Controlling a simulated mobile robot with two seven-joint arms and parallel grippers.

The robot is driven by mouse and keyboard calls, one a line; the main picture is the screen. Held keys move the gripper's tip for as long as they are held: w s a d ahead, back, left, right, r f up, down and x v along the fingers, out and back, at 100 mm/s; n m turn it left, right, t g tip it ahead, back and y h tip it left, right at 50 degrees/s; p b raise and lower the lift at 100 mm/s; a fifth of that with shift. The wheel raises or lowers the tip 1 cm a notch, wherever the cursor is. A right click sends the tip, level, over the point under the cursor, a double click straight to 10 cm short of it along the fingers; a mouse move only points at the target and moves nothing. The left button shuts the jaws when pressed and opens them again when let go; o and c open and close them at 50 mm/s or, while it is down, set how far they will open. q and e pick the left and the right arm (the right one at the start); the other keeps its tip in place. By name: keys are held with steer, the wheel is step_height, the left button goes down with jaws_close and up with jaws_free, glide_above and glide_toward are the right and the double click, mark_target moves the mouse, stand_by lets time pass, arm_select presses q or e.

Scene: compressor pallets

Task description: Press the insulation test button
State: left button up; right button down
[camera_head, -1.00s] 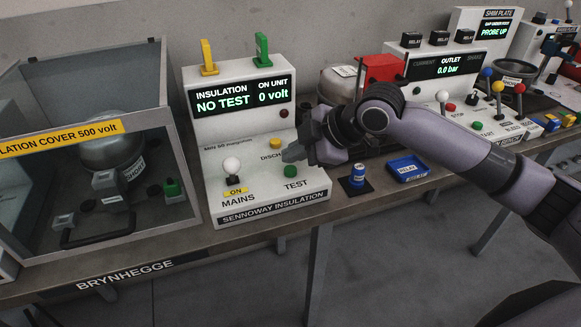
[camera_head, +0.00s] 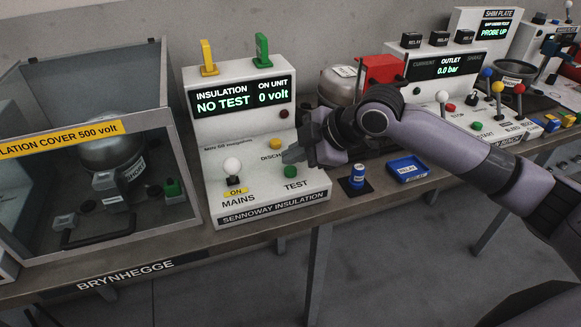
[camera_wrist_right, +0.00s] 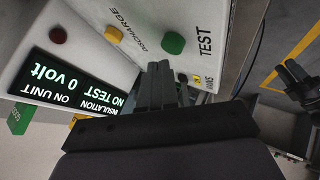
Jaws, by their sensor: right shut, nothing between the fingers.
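The green TEST button (camera_head: 290,171) sits on the sloping front of the white insulation tester (camera_head: 270,207). It also shows in the wrist view (camera_wrist_right: 173,43). My right gripper (camera_head: 288,156) is shut and empty. Its fingertips are close above and behind the button in the head view, and a gap shows between them and the button in the wrist view (camera_wrist_right: 160,70). The display (camera_head: 242,96) reads NO TEST and 0 volt. A dark gripper shape (camera_wrist_right: 294,78) at the right edge of the wrist view looks like my left gripper; its jaw state is unclear.
The yellow discharge button (camera_head: 275,143) lies just behind my right fingers. A white-knobbed mains lever (camera_head: 232,166) marked ON stands left of the green button. A clear cover (camera_head: 150,80) stands at left; a blue relay (camera_head: 357,174) and blue tray (camera_head: 408,168) lie at right.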

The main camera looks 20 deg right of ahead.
mark_target(295, 171)
steer(key=shift+f, duration=0.25)
steer(key=shift+f, duration=0.6)
stand_by(0.8)
steer(key=shift+r+p, duration=0.95)
steer(key=shift+p, duration=0.4)
step_height(295, 171, up, 5)
steer(key=p, duration=0.5)
steer(key=shift+r+p, duration=0.1)
steer(key=shift+p, duration=0.3)
